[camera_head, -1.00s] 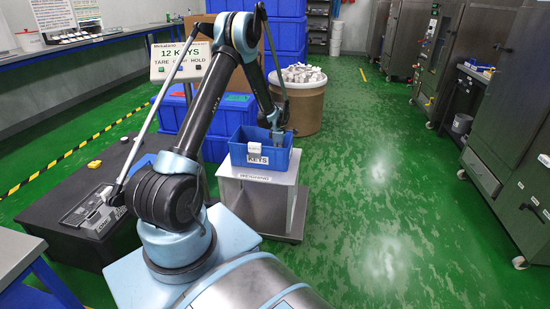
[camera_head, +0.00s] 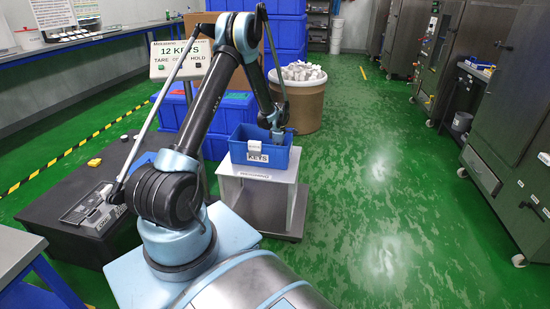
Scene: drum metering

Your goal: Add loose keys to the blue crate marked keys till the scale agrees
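The blue crate marked KEYS (camera_head: 279,158) sits on the weighing stand (camera_head: 258,200). A small pale block (camera_head: 254,147) shows at its front wall, above the label; I cannot tell whether it is inside. The scale display (camera_head: 180,60) behind my arm reads 12 KEYS. A brown drum (camera_head: 301,105) heaped with loose pale keys (camera_head: 303,72) stands behind the crate. My gripper (camera_head: 277,137) points down at the crate's right part, its tips low at or inside the rim. Its fingers are too small and partly hidden to tell whether they are open or hold anything.
Stacked blue bins (camera_head: 286,35) stand behind the drum. A black platform (camera_head: 80,195) lies left of my arm, and a bench (camera_head: 75,45) runs along the left wall. Grey machines (camera_head: 500,110) line the right. The green floor (camera_head: 375,190) between is clear.

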